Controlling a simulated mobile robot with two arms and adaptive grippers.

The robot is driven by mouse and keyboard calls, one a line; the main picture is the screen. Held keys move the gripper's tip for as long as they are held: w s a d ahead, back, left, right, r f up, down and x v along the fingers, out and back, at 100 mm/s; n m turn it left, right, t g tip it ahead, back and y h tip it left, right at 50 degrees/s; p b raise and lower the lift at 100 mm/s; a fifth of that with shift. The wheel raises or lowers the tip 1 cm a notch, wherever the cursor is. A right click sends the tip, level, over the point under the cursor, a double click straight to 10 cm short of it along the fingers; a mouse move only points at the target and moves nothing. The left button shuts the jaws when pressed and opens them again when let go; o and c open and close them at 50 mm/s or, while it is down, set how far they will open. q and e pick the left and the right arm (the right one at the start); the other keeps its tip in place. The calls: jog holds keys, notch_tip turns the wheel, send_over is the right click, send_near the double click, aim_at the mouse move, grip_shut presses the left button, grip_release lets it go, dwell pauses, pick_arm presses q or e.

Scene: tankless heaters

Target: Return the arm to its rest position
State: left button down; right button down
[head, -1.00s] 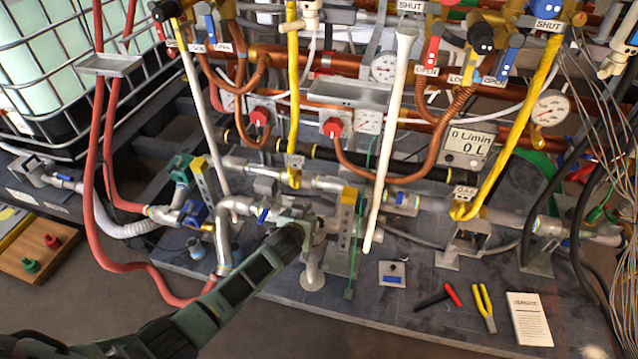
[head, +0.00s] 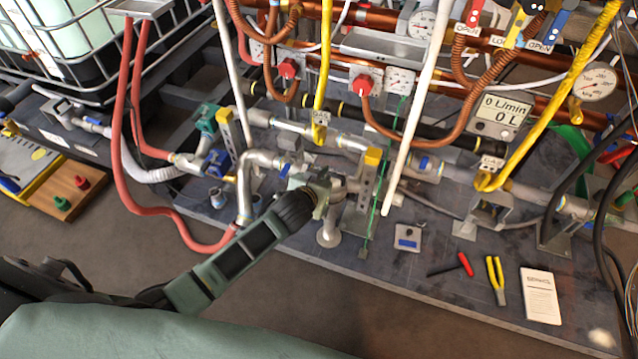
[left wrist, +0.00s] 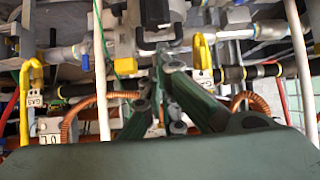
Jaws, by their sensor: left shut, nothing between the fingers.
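My left arm (head: 240,255) reaches from the lower left up to the pipework in the head view. Its gripper (head: 322,187) is at the grey pipes, left of the slotted upright bracket with a yellow top (head: 367,190). In the left wrist view the green fingers of my left gripper (left wrist: 166,58) come together and hold nothing. The fingertips appear close to a dark bracket-like part (left wrist: 155,20); I cannot tell whether they touch it. My right gripper is in neither view.
Grey pipes (head: 262,158), a red hose (head: 122,150) and a white rod (head: 410,130) crowd around the arm. Pliers with yellow handles (head: 497,280), a white booklet (head: 541,295) and a small grey plate (head: 408,238) lie on the platform's front. The floor (head: 330,315) before it looks clear.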

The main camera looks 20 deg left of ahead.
pick_arm(q)
jog(key=shift+v, duration=2.3)
